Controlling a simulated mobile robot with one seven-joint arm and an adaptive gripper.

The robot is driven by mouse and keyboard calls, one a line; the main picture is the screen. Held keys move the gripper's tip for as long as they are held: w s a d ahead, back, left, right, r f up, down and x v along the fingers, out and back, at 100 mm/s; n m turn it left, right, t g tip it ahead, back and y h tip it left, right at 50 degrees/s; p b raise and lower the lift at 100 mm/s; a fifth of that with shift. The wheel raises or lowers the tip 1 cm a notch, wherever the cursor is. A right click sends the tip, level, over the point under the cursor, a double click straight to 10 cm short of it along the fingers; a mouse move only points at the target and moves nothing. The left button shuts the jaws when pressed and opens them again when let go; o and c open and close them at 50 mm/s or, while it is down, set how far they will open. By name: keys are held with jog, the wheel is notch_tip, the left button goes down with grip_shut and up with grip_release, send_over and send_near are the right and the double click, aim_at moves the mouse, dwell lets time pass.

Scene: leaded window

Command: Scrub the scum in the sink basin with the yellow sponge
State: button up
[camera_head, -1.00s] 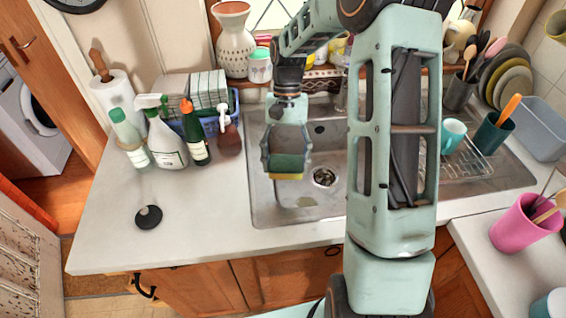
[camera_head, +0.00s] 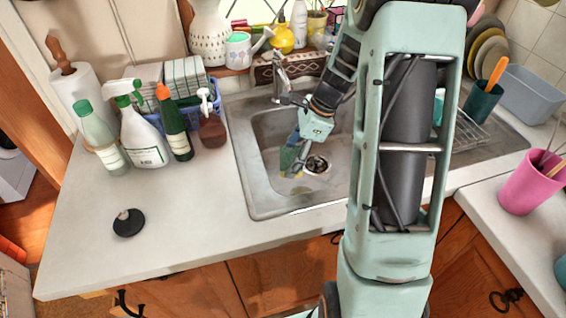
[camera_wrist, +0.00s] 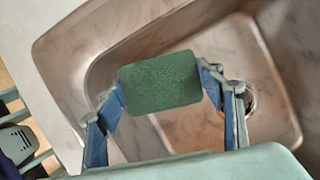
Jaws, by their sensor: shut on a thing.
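My gripper (camera_head: 298,152) is shut on the sponge (camera_head: 287,158) and holds it inside the sink basin (camera_head: 262,193), left of the drain (camera_head: 317,165). In the wrist view the sponge's green face (camera_wrist: 160,86) fills the gap between the two blue-lined fingers, over the steel basin (camera_wrist: 185,128). A little yellow shows at its lower edge in the head view. I cannot tell whether the sponge touches the basin floor. No scum patch can be made out clearly now; the sponge and gripper cover part of the floor.
The faucet (camera_head: 280,75) stands behind the basin. Spray bottle (camera_head: 140,130), green bottle (camera_head: 174,128) and brown soap dispenser (camera_head: 212,125) stand left of the sink. A black disc-shaped stopper (camera_head: 129,222) lies on the counter. The front-left counter is otherwise clear.

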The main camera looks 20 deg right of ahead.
aim_at(299, 193)
jog(key=d+f+m+b, duration=0.1)
jog(key=f+m+b, duration=0.1)
jog(key=f+b, duration=0.2)
jog(key=d+f+m+t+b, duration=0.1)
jog(key=d+f+m+b, duration=0.1)
jog(key=f+b, duration=0.2)
jog(key=w+d+f+m+t+b, duration=0.1)
jog(key=f+b, duration=0.4)
jog(key=f, duration=0.2)
jog(key=shift+d+f+m+h, duration=0.15)
jog(key=shift+d+m+h, duration=0.15)
jog(key=shift+m+h, duration=0.1)
jog(key=shift+s+f+b, duration=0.1)
jog(key=shift+f+b, duration=0.3)
jog(key=shift+f, duration=0.25)
dwell(0.5)
jog(key=shift+d+r, duration=0.1)
